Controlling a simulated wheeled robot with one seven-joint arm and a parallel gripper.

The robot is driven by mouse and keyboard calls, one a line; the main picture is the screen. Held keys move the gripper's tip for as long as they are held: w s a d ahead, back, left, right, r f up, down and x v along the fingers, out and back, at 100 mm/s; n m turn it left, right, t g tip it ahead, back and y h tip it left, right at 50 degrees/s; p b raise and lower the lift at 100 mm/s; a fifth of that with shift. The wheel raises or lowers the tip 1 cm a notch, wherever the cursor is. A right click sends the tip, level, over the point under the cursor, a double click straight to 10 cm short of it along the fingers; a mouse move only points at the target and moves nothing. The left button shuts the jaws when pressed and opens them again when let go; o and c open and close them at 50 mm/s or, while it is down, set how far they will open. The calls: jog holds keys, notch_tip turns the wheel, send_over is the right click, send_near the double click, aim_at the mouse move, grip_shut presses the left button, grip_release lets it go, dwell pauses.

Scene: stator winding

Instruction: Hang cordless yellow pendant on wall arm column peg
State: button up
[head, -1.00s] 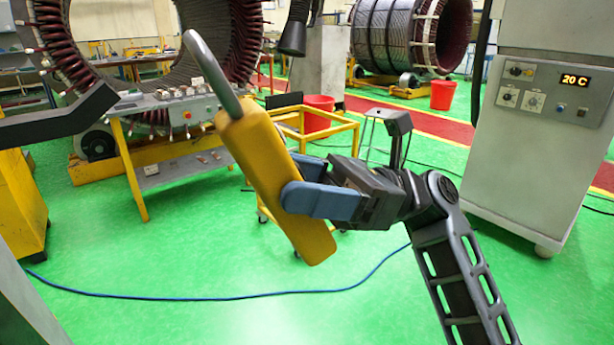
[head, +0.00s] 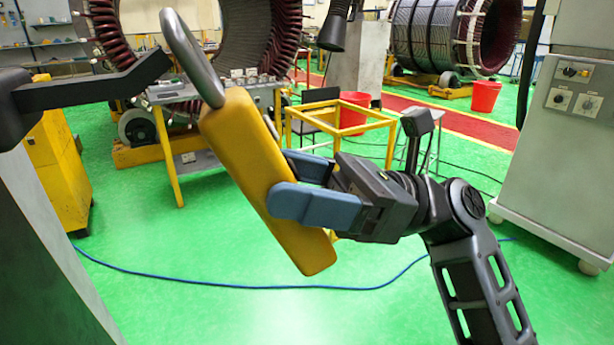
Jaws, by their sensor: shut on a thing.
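The yellow pendant (head: 245,150) has a long block body with a grey metal loop (head: 190,55) at its top end. It is tilted, its loop end up and to the left. My gripper (head: 290,190) is shut on the lower part of its body and holds it in the air. A dark peg arm (head: 80,88) reaches in from the left edge, its tip bent upward. The loop is close to the right of this tip in the picture; the gap in depth is hard to judge. A grey column (head: 40,250) stands below the peg arm.
A grey control cabinet (head: 570,130) stands at the right. A yellow cart frame (head: 340,125), red buckets (head: 484,97) and a workbench (head: 172,92) stand behind. A blue cable (head: 250,286) crosses the open green floor.

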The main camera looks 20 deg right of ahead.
jog(key=s+a+f, duration=0.2)
jog(key=a, duration=0.4)
jog(key=shift+a+b, duration=0.3)
jog(key=shift+a, duration=0.1)
dwell(0.7)
dwell(0.5)
jog(key=o, duration=1.5)
jog(key=shift+d+f, duration=0.1)
